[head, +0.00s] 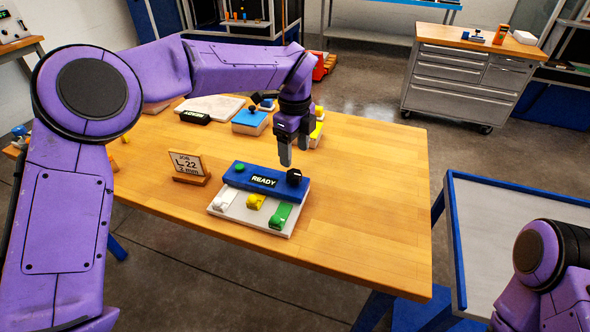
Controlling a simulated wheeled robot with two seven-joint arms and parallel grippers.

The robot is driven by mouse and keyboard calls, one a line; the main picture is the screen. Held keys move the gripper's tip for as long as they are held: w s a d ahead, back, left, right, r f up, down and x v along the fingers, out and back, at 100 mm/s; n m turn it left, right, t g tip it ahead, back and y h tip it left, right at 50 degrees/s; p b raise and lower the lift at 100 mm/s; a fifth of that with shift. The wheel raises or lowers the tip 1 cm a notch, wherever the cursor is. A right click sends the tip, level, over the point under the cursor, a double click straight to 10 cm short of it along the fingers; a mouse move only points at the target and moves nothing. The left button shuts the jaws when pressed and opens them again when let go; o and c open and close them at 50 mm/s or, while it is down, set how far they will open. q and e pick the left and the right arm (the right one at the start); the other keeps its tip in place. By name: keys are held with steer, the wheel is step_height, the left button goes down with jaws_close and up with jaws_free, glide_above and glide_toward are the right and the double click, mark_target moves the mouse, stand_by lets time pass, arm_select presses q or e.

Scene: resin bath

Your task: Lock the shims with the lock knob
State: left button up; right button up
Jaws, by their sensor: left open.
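A blue and white fixture (223,205) sits on the wooden table, with a display (264,181) reading READY. A black lock knob (294,176) stands at the right end of its blue part. Along its white front are a white shim (226,198), a yellow shim (255,201) and a green shim (279,215), as far as I can tell their form. My left gripper (294,155) points down, open and empty, just above and behind the knob, apparently not touching it. My right arm shows at the lower right; its gripper is out of view.
A job card (188,164) on a wooden stand is left of the fixture. Behind are a blue block (250,122), yellow-topped blocks (316,134) and another display (194,117). The wooden table (375,190) is clear to the right. A blue-edged grey table (510,205) stands beyond.

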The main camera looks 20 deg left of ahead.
mark_target(294, 174)
arm_select(q)
steer(key=f+p, duration=0.1)
steer(key=f, duration=0.5)
steer(key=shift+s, duration=0.2)
steer(key=shift+w+f, duration=0.1)
steer(key=shift+f, duration=0.4)
steer(key=c, duration=1.1)
